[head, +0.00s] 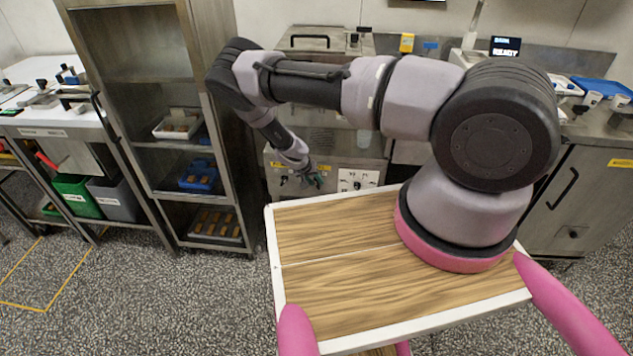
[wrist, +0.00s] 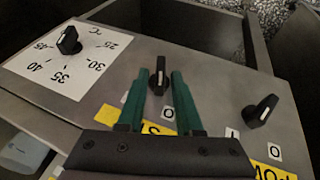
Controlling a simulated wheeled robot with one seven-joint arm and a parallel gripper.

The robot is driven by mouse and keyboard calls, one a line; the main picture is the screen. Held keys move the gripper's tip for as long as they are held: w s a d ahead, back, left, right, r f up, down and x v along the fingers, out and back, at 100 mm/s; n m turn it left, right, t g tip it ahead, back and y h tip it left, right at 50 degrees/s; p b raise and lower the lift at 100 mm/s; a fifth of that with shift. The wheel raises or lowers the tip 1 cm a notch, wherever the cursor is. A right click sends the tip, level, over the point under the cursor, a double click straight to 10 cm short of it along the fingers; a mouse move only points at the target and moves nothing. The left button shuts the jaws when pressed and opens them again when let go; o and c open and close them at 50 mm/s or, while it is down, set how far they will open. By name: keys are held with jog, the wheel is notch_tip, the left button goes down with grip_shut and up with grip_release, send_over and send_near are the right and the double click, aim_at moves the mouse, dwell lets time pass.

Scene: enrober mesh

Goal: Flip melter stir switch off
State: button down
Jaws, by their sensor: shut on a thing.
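The stir switch (wrist: 159,77) is a black rotary knob with a white mark, in the middle of the grey panel in the wrist view. A "0" label is below it to the right. A yellow label under it is mostly covered by my gripper, with only an "S" readable. My gripper (wrist: 159,76) has its green fingers on both sides of this knob and is shut on it. In the head view my gripper (head: 316,181) is at the front panel of the melter (head: 335,168), too small there to show the knob.
A temperature dial (wrist: 68,42) on a white scale plate is to the left. A power knob (wrist: 260,111) with "I" and "0" labels is to the right. A steel rack (head: 235,205) with trays stands left of the melter in the head view.

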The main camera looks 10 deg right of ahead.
jog(key=shift+w+a+g+h, duration=0.15)
jog(key=shift+a+g+h, duration=0.15)
jog(key=shift+h, duration=0.6)
jog(key=shift+n, duration=0.3)
jog(key=c, duration=0.9)
grip_release()
jog(key=shift+d+f, duration=0.1)
jog(key=v, duration=1)
jog(key=shift+a+r, duration=0.25)
jog(key=shift+a, duration=0.1)
jog(key=shift+r, duration=0.1)
